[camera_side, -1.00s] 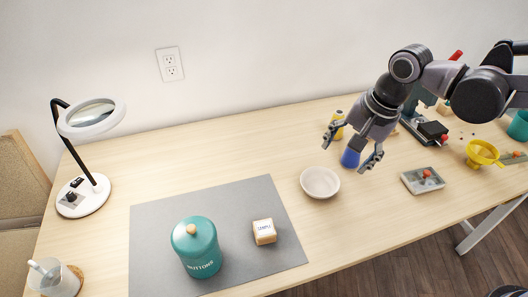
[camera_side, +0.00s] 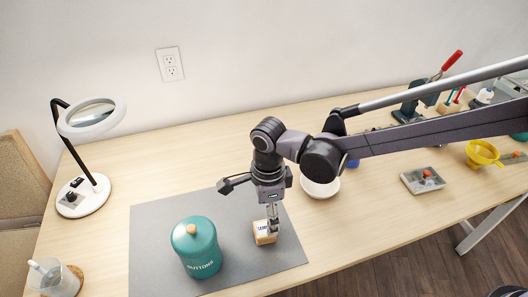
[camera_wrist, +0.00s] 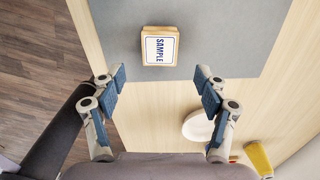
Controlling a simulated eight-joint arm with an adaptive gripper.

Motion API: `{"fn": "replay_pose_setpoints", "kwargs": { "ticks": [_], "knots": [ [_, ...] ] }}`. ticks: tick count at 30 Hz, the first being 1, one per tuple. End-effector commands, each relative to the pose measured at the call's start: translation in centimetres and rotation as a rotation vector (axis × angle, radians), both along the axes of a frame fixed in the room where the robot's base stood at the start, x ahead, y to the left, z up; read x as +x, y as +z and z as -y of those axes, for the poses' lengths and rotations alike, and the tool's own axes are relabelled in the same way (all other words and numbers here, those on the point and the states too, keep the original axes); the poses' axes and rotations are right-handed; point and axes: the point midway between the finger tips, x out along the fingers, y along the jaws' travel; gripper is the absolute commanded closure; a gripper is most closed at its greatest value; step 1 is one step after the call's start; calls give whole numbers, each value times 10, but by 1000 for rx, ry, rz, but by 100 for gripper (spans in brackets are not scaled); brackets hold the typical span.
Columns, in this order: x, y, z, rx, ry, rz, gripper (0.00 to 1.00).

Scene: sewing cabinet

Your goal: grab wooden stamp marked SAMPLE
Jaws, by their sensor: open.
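The wooden stamp (camera_side: 262,234) marked SAMPLE lies on the grey mat (camera_side: 160,250), to the right of the teal canister. In the wrist view the stamp (camera_wrist: 159,47) shows its white label, ahead of and between my open fingers. My gripper (camera_side: 272,222) is open, pointing down at the stamp; its fingers partly cover the stamp in the side view. In the wrist view my gripper (camera_wrist: 160,78) is empty, with a finger on each side and the stamp beyond the tips.
The teal canister marked BUTTONS (camera_side: 197,249) stands close on the left. A white bowl (camera_side: 320,188) sits behind and right of the stamp. A magnifier lamp (camera_side: 84,197) stands at the far left. A tray (camera_side: 424,180) and yellow funnel (camera_side: 482,154) lie at the right.

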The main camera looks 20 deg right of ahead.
Motion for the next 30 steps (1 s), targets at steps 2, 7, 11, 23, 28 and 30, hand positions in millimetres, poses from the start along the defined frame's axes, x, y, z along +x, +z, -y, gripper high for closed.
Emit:
{"fn": "replay_pose_setpoints", "kwargs": {
  "ticks": [2, 7, 11, 23, 28, 30],
  "knots": [
    [0, -10, 0, 0, 0, 0, 26],
    [0, -20, 0, 1, 1, 1, 26],
    [0, -32, -3, 1, 2, 1, 26],
    [0, -71, -7, 1, 1, 1, 26],
    [0, -71, -7, 1, 1, 1, 26],
    [0, -71, -7, 1, 1, 1, 41]
  ]
}}
